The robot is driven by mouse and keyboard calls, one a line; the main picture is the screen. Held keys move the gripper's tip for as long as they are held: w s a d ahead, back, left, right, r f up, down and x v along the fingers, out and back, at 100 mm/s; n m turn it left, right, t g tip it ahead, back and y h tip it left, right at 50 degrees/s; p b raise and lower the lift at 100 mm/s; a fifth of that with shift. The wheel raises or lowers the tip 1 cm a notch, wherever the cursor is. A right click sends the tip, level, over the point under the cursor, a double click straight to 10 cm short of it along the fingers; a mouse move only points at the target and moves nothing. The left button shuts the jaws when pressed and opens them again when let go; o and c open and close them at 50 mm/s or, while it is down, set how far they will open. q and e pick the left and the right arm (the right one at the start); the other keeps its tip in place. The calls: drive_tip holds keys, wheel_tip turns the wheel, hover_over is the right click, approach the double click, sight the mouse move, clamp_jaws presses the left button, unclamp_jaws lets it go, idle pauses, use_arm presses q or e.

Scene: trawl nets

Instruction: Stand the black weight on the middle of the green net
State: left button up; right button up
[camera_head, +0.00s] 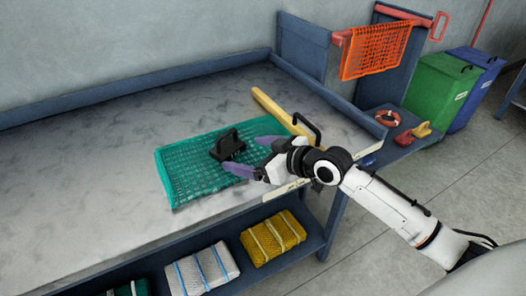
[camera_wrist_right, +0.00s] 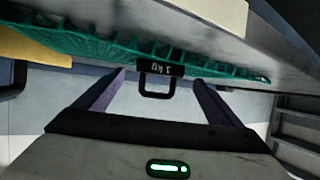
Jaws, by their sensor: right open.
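The green net (camera_head: 180,178) lies flat on the grey table top, near its front edge. The black weight (camera_head: 228,146) stands on the net near its middle, with its handle up. In the right wrist view, which is upside down, the weight (camera_wrist_right: 161,70) shows beyond and between my fingers, with pale marking on its face. My right gripper (camera_head: 254,156) is open and empty, just right of the weight, with its fingers pointing at it. I see no grip on the weight. The net (camera_wrist_right: 85,43) also shows in the wrist view. My left gripper is not in view.
A yellow bar (camera_head: 272,104) lies behind my right gripper. White (camera_head: 202,272) and yellow (camera_head: 272,238) net bundles sit on the shelf below. An orange net (camera_head: 375,50) hangs at the back right, near green (camera_head: 438,88) and blue bins. The table's left is clear.

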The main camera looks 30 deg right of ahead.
drive_tip(key=v, duration=0.4)
drive_tip(key=shift+s+d+r, duration=0.15)
drive_tip(key=shift+s+r, duration=0.05)
drive_tip(key=shift+s, duration=0.05)
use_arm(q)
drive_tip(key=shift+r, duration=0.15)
use_arm(e)
drive_tip(key=shift+s+d+r, duration=0.2)
drive_tip(key=shift+s+r, duration=0.1)
drive_tip(key=shift+s, duration=0.1)
drive_tip(key=shift+s, duration=0.1)
